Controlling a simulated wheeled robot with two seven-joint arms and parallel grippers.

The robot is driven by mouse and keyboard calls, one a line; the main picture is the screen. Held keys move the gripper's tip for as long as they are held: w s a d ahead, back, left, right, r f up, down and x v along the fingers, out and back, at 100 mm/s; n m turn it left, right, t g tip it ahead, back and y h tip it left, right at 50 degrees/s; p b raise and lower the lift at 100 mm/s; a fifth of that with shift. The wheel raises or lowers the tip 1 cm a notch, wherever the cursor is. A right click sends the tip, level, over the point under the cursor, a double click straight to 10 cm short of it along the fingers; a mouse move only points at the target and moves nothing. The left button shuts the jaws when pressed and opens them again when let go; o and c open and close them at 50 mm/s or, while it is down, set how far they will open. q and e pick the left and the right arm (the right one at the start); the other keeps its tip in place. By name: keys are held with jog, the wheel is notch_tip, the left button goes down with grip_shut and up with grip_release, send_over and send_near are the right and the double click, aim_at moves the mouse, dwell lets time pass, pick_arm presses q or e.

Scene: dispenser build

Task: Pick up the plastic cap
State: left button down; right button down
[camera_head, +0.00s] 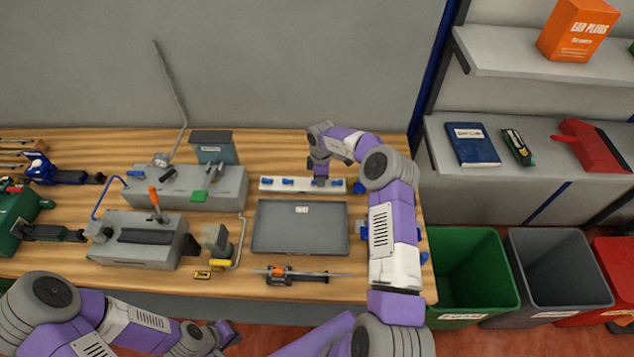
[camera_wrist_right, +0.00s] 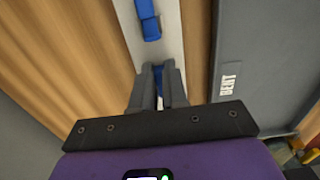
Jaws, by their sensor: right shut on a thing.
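A white strip (camera_head: 270,184) near the back of the bench carries small blue parts that look like plastic caps (camera_head: 288,182). My right gripper (camera_head: 320,181) reaches down to the strip near its right part. In the right wrist view my right gripper (camera_wrist_right: 158,78) is shut on a small blue cap (camera_wrist_right: 160,83), mostly hidden between the fingers. Another blue cap (camera_wrist_right: 148,20) sits on the white strip ahead of the fingers. I cannot tell whether the held cap is clear of the strip. My left gripper (camera_head: 228,332) is low in front of the bench; its jaws are unclear.
A dark grey panel (camera_head: 300,228) lies in front of the strip. Grey machine blocks (camera_head: 140,240) with a lever stand at the left. A clamp-like tool (camera_head: 285,274) lies near the front edge. Green (camera_head: 465,270) and grey bins stand right of the bench.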

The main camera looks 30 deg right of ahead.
notch_tip(320, 180, up, 10)
dwell(0.6)
jog(key=c, duration=1.8)
grip_release()
grip_shut()
